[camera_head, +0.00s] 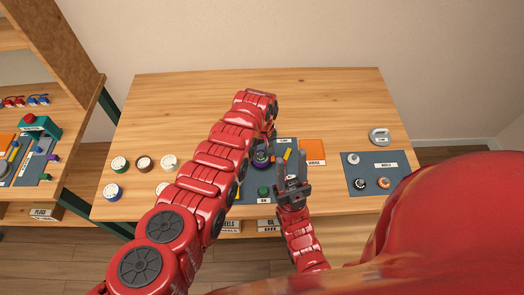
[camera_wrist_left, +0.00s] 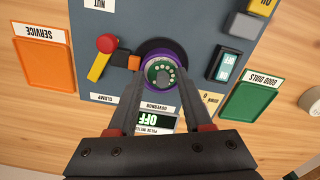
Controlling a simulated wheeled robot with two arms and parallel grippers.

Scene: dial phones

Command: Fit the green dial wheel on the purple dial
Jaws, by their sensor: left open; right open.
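The purple dial (camera_wrist_left: 145,64) sits on the grey-blue board in the left wrist view. A green dial wheel (camera_wrist_left: 162,72) with a ring of pale dots lies inside the purple rim, facing up; whether it is fully seated I cannot tell. My left gripper (camera_wrist_left: 161,84) is open, its fingers on either side of the dial; contact is unclear. In the head view the purple dial (camera_head: 261,161) shows partly behind my left arm, and the left fingertips are hard to make out. My right gripper (camera_head: 291,172) is open and empty, just right of the dial.
A red-knobbed yellow clamp lever (camera_wrist_left: 102,58), a teal switch (camera_wrist_left: 228,66) and a display (camera_wrist_left: 152,124) surround the dial. An orange tray (camera_wrist_left: 44,63) and a green tray (camera_wrist_left: 252,106) flank the board. Loose wheels lie at left; a wheel mat (camera_head: 398,174) lies at right. The table's back is clear.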

